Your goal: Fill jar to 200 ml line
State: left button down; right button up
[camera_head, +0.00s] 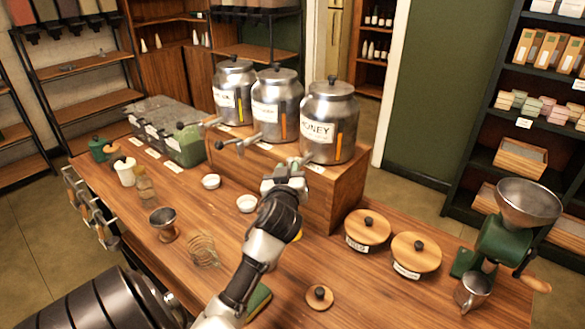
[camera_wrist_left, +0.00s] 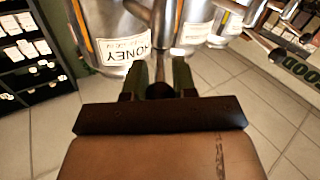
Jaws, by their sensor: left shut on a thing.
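My left gripper (camera_head: 287,178) is at the tap of the honey canister (camera_head: 328,122), a steel drum labelled HONEY with an upright level strip. In the left wrist view the fingers (camera_wrist_left: 160,78) are shut around a dark rounded knob (camera_wrist_left: 160,91), which looks like the tap handle. The honey canister (camera_wrist_left: 118,35) and a metal tap pipe (camera_wrist_left: 157,30) show just beyond the fingers. A small glass jar (camera_head: 146,186) stands at the left of the counter; I cannot read any line on it. Whether anything stands under the tap is hidden by my arm. My right gripper is not in view.
Two more steel canisters (camera_head: 277,105) stand left of the honey on a wooden riser (camera_head: 335,198). Wooden lids (camera_head: 416,254) and a green grinder (camera_head: 503,243) are right.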

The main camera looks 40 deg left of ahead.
pick_arm(q)
jog(key=shift+s+a+r+m+t+h, duration=0.1)
jog(key=shift+a+m+t+h, duration=0.1)
jog(key=shift+m+t+h, duration=0.4)
jog(key=shift+p, duration=0.3)
jog(key=c, duration=1.2)
grip_release()
jog(key=b+v, duration=0.2)
jog(key=v, duration=0.9)
jog(key=shift+a, duration=0.1)
